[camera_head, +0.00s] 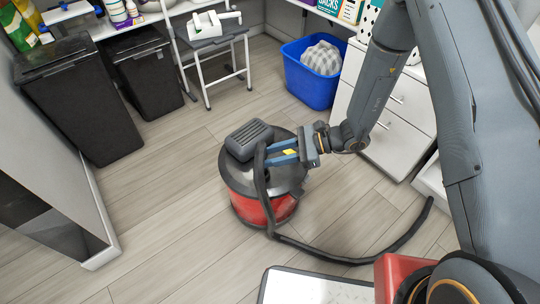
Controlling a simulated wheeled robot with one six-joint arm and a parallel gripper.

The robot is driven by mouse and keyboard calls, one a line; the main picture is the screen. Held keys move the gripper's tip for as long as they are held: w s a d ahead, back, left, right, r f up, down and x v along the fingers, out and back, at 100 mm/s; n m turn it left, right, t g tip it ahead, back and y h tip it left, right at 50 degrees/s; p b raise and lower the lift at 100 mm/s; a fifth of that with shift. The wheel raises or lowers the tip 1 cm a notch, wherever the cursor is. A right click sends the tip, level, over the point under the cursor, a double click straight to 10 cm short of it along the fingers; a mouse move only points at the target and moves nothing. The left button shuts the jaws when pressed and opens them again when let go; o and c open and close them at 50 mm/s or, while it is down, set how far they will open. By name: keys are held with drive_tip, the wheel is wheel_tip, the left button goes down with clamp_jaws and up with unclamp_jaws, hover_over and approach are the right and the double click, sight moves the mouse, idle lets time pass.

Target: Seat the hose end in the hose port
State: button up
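The vacuum (262,205) stands on the floor in mid-picture, with a red lower body, a grey top and a dark ridged block (249,139). Its black hose (320,254) runs up the vacuum's front to its top, and along the floor to the right, where one end (430,202) lies. My gripper (270,153) reaches in from the right over the vacuum's top. Its blue fingers stand apart, with a small yellow patch between them, and their tips meet the hose's upper stretch. Whether they grip it is unclear. The upper hose end and the hose port cannot be made out.
Two black bins (78,105) stand at the left, and a small grey table (212,38) behind. A blue tub (311,78) holds a pale bundle. White drawers (398,125) stand at the right. A white board (315,288) is in front. The floor left of the vacuum is clear.

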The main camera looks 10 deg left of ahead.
drive_tip(key=b, duration=0.2)
hover_over(270, 177)
drive_tip(key=shift+f, duration=2.05)
drive_tip(key=o, duration=1.1)
drive_tip(key=shift+p+v, duration=0.55)
drive_tip(key=shift+v, duration=3.4)
drive_tip(key=shift+r, duration=0.1)
